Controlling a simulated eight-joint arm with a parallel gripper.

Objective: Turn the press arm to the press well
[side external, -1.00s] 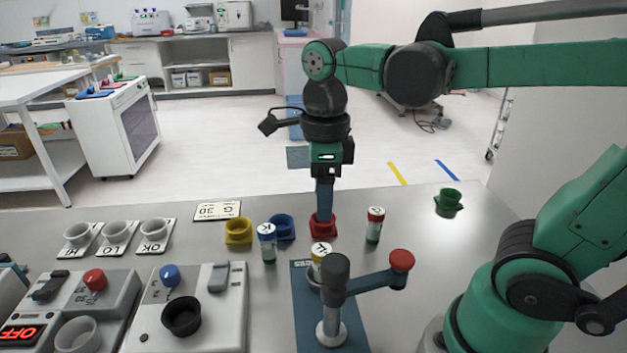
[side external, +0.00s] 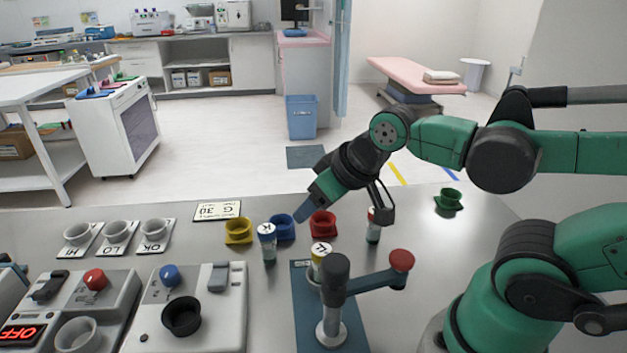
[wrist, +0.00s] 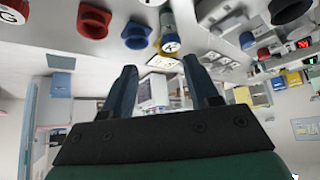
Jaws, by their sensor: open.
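The press stands on a blue base plate (side external: 305,318). A yellow-capped vial (side external: 319,255) stands on the plate behind the post, apart from the knob. The well under the vial is mostly hidden by the post. My gripper (side external: 301,214) is tilted, its fingers pointing down-left above the blue cup. In the wrist view my gripper (wrist: 164,80) is open with nothing between its fingers.
Blue (side external: 284,231), red (side external: 323,228) and yellow (side external: 238,233) cups stand behind the press, with a white-capped vial (side external: 268,244). A red-capped vial (side external: 373,234) and green cup (side external: 449,199) are to the right. Control boxes (side external: 205,325) are at left. The table right of the knob is clear.

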